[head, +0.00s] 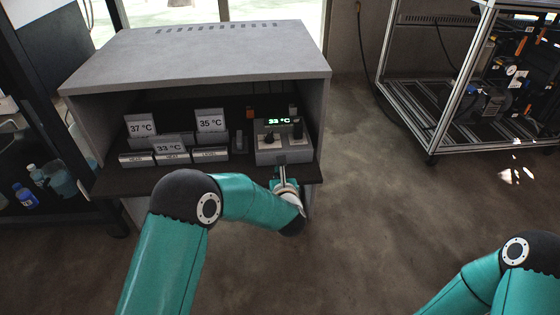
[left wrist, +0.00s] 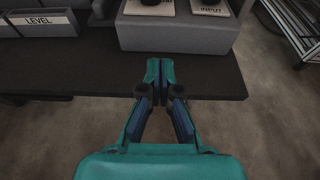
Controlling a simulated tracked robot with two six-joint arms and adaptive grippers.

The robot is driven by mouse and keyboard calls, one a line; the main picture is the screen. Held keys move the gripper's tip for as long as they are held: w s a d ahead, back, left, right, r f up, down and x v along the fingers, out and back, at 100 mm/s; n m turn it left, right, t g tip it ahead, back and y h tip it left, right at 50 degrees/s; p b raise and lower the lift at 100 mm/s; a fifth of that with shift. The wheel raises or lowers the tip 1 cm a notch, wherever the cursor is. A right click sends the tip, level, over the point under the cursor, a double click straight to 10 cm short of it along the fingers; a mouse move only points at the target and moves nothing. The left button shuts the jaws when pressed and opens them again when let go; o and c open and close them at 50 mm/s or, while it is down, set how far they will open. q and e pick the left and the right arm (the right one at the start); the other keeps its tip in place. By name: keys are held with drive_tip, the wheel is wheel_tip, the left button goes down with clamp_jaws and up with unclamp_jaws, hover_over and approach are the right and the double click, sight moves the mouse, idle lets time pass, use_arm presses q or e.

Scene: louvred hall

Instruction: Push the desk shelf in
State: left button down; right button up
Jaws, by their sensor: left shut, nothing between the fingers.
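The desk (head: 200,55) is a grey box-shaped unit with an open front. Its dark shelf (head: 140,182) juts out at the front and carries several things; the shelf's front edge also shows in the left wrist view (left wrist: 215,85). My left gripper (head: 283,172) is at the right part of the shelf, just in front of the grey control box. In the left wrist view, its fingertips (left wrist: 160,65) are together with nothing between them, and they overlap the shelf's front edge near the box. I cannot tell whether they touch it. My right gripper is out of view.
On the shelf stand a grey control box (head: 284,150) reading 33 °C, temperature cards (head: 211,121) and labelled trays (head: 210,155). A metal-framed rack (head: 430,95) stands at the right. A dark rack with bottles (head: 40,180) is at the left. The floor (head: 370,200) between is clear.

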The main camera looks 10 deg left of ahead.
use_arm(q)
drive_tip(key=x, duration=0.4)
drive_tip(key=b+x, duration=0.1)
drive_tip(key=x, duration=0.1)
drive_tip(key=shift+w+a+r, duration=0.1)
drive_tip(key=shift+w+r, duration=0.05)
drive_tip(key=shift+r, duration=0.1)
drive_tip(key=shift+w+a, duration=0.15)
drive_tip(key=shift+w, duration=0.65)
